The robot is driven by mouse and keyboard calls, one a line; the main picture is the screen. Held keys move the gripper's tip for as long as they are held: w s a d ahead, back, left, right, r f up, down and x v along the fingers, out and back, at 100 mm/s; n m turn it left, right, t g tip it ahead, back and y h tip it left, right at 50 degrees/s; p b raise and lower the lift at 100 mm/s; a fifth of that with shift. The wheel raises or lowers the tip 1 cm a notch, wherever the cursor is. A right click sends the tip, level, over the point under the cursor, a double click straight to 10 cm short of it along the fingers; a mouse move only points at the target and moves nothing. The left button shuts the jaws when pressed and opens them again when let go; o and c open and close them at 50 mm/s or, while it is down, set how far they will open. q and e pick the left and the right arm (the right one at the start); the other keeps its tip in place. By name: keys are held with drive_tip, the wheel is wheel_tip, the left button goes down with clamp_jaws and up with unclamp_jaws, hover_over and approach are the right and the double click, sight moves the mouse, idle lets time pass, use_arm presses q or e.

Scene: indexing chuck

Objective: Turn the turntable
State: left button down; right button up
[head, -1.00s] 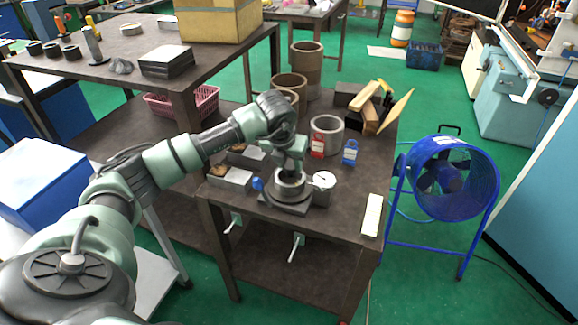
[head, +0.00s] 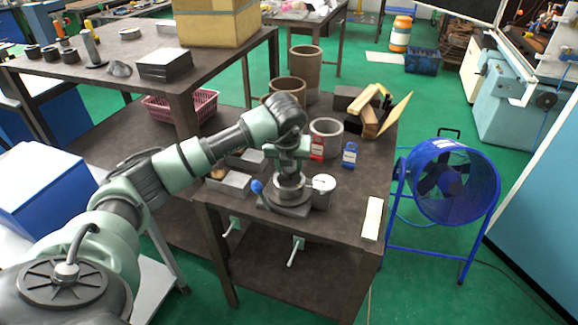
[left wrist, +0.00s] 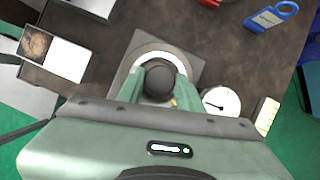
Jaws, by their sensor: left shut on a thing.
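The turntable (head: 290,196) is a round grey metal chuck on a dark square base, near the front of the brown table. A lever with a blue ball knob (head: 257,187) sticks out at its left. My left gripper (head: 289,180) points straight down over its centre. In the left wrist view its two green fingers (left wrist: 158,82) are shut on the dark round knob (left wrist: 159,76) in the middle of the turntable, inside a pale ring. A white dial gauge (head: 323,184) stands right of the turntable, and it also shows in the left wrist view (left wrist: 221,102). My right gripper is not in view.
A pale bar (head: 372,218) lies at the right edge. The tabletop between turntable and bar is clear.

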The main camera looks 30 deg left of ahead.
sight(288, 187)
use_arm(q)
drive_tip(key=c, duration=0.9)
unclamp_jaws()
drive_tip(key=shift+c, duration=0.2)
drive_tip(key=b+v, duration=0.1)
drive_tip(key=v, duration=0.7)
drive_tip(key=shift+f, duration=0.1)
